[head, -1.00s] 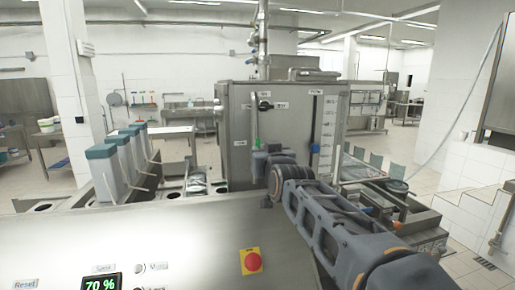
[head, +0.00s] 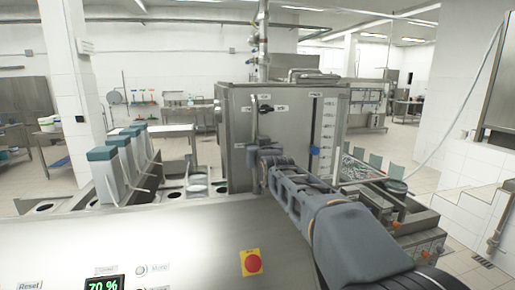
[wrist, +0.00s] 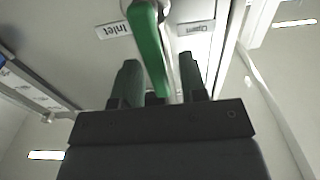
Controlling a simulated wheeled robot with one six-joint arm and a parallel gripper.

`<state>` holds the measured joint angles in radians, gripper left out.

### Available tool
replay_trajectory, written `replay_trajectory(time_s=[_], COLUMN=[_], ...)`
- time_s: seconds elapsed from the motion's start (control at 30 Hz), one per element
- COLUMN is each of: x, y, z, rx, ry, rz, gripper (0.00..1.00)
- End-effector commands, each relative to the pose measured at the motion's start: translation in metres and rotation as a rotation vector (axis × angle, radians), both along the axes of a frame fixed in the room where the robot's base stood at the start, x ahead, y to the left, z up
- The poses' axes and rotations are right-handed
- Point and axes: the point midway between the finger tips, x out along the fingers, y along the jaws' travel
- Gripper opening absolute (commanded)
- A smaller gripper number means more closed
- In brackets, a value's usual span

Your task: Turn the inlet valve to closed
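The inlet valve shows in the wrist view as a green lever handle (wrist: 150,45), running from the top edge down towards my gripper. An upside-down "Inlet" label (wrist: 113,30) lies to its left and an upside-down "Open" label (wrist: 196,28) to its right. My gripper (wrist: 160,72) is open, with one green-tipped finger on each side of the lever and gaps between. In the head view my gripper (head: 254,158) is at the left part of the steel cabinet's front (head: 285,135). There the green lever is hidden by my gripper and arm.
A black rotary knob (head: 265,108) sits above my gripper on the cabinet. A blue slider marker (head: 315,150) is on the scale to the right. A red stop button (head: 251,262) is on the steel panel in front. Several grey-green cartons (head: 106,172) stand at left.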

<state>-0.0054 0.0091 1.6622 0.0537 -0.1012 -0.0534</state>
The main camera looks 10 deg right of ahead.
Motion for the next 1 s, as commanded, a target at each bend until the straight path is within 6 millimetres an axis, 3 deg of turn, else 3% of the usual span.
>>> replay_trajectory(time_s=[0.4,1.0], x=[-0.0002,-0.0004], y=[0.0001,0.0065], z=[-0.0001,-0.0028], rx=[0.000,0.029], ry=[0.000,0.001], rz=[0.000,0.013], gripper=[0.00,0.00])
